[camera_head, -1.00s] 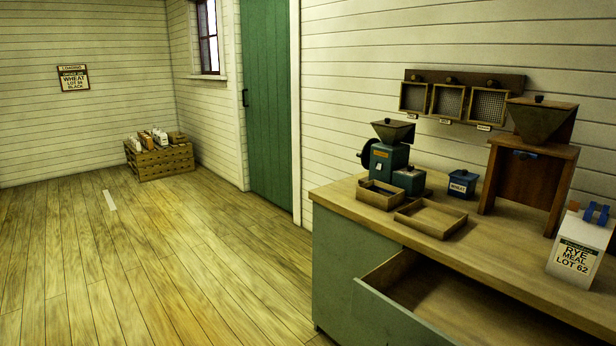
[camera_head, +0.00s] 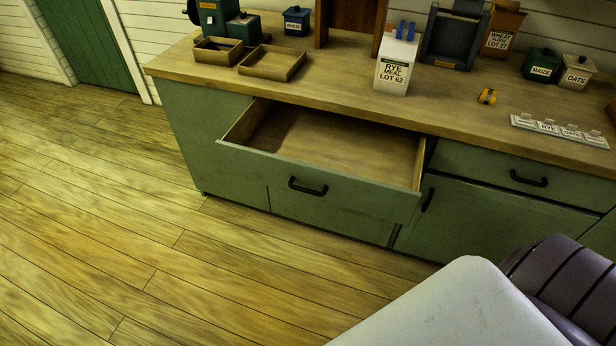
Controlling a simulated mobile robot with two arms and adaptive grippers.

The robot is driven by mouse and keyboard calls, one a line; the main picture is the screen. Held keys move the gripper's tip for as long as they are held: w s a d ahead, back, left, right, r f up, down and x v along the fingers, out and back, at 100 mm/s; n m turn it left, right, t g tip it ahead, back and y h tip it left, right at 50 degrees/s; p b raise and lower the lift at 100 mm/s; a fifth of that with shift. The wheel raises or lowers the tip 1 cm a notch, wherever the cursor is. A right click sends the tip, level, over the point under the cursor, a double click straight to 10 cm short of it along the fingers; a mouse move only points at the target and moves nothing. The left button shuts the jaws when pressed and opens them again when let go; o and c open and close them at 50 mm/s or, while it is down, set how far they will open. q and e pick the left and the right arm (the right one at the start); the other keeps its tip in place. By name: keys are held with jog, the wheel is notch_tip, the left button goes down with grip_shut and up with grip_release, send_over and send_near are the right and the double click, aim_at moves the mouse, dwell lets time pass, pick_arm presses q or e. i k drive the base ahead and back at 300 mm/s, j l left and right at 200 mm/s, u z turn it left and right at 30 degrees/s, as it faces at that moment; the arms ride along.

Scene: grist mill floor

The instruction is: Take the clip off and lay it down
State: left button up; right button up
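A blue clip (camera_head: 406,30) sits on the top of a white paper bag labelled rye meal lot 62 (camera_head: 396,66). The bag stands upright on the wooden counter (camera_head: 340,92), behind the open drawer. A small yellow and black object (camera_head: 487,97) lies on the counter to the right of the bag; I cannot tell what it is. Neither of my grippers shows in the head view.
An empty drawer (camera_head: 318,180) stands pulled out below the counter. Two shallow wooden trays, one of them empty (camera_head: 273,63), lie at the left. Maize (camera_head: 541,65) and oats (camera_head: 577,72) canisters and a label strip (camera_head: 560,131) are at the right. Bare counter lies around the yellow object.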

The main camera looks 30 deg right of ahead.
aim_at(406, 28)
jog(key=z, duration=1.5)
jog(key=i+l, duration=0.5)
jog(key=l+u, duration=0.05)
jog(key=l, duration=0.05)
